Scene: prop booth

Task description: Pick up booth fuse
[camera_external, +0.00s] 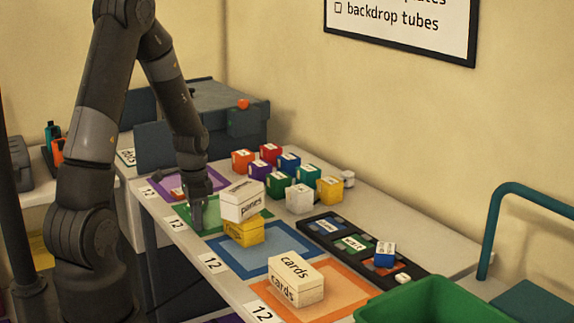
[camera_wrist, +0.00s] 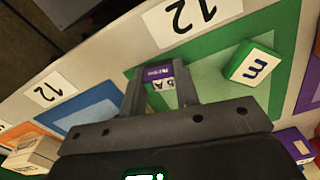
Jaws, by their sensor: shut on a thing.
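My gripper (camera_external: 197,212) is low over the green mat (camera_external: 188,221) at the left part of the table. In the wrist view my gripper (camera_wrist: 161,92) is shut on a small purple-topped block (camera_wrist: 159,71) with a white and green lettered face. The fingers stand on both sides of it. Its lettering is too small to read, so I cannot tell for sure that it is the booth fuse. The fingers hide this block in the external view. I cannot tell whether it still touches the mat.
A green block marked "m" (camera_wrist: 252,64) lies beside my gripper. A cream "panes" box (camera_external: 243,202) rests on a yellow box (camera_external: 244,232), close to the right. Coloured cubes (camera_external: 278,184), a black tray (camera_external: 401,262) and "cards" boxes (camera_external: 296,280) lie farther right.

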